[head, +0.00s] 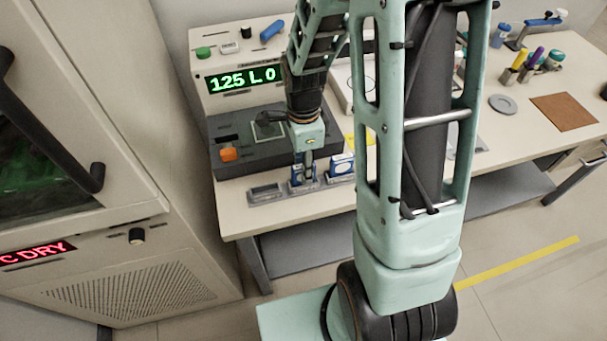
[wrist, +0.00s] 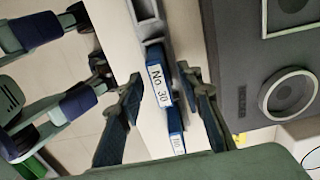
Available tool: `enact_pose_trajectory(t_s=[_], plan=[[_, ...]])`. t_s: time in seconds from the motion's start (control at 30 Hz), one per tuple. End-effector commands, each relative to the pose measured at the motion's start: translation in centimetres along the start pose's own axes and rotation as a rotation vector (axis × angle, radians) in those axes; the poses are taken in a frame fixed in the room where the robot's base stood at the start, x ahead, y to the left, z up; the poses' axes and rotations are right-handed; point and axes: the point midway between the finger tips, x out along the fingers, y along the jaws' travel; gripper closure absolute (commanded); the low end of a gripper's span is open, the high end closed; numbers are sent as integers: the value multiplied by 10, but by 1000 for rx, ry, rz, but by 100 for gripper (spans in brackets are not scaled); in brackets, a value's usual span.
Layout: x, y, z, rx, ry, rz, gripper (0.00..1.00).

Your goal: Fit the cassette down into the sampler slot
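A blue cassette with a white label reading "No. 30" (wrist: 158,84) stands in a grey rack at the front edge of the bench. My gripper (wrist: 160,76) is open, with one finger on each side of this cassette and gaps visible between. In the head view my gripper (head: 308,163) points down over the rack, beside a blue and white cassette (head: 297,176). A second cassette (head: 341,165) stands to its right in the rack, and part of another shows below in the wrist view (wrist: 177,138). The sampler slot cannot be clearly identified.
The grey rack (head: 265,193) has an empty left bay. Behind it is a dark instrument deck (head: 225,172) with an orange knob (head: 229,154) and a green display reading "125 L 0" (head: 241,79). A cabinet (head: 150,270) stands to the left.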

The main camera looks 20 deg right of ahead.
Motion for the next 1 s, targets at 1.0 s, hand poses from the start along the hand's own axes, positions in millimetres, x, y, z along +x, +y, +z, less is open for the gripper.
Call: enact_pose_trajectory(t_s=[1.0], plan=[[0,-1,-1,0,0,-2,100]])
